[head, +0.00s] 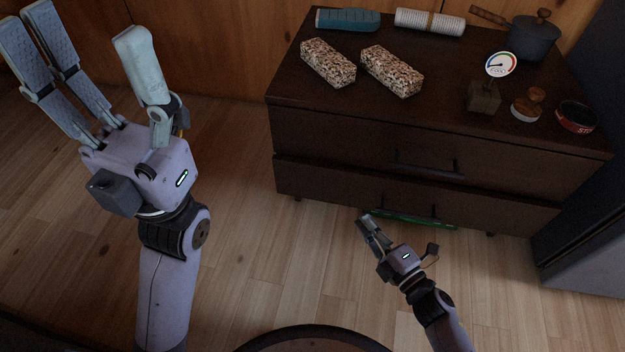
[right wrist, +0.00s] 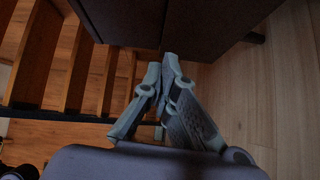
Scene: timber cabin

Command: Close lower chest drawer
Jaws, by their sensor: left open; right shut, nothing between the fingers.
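The dark wooden chest (head: 290,110) stands against the wall in the head view, with an upper drawer (head: 325,140) and a lower drawer (head: 320,185). The lower drawer's front appears to stand slightly forward of the upper one; the exact gap is hard to tell. My right gripper (head: 368,222) is shut and empty, low in front of the lower drawer near its handle. In the right wrist view its closed fingertips (right wrist: 168,62) are close to a dark chest panel (right wrist: 205,25); whether they touch is unclear. My left gripper (head: 88,35) is open and empty, raised at the left, away from the chest.
On the chest top are two speckled blocks (head: 328,63), a blue item (head: 347,20), a white roll (head: 429,22), a dark pan (head: 530,38), a gauge (head: 500,64) and a red-black tin (head: 575,116). A green object (head: 437,223) shows below the drawer. Floor left is clear.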

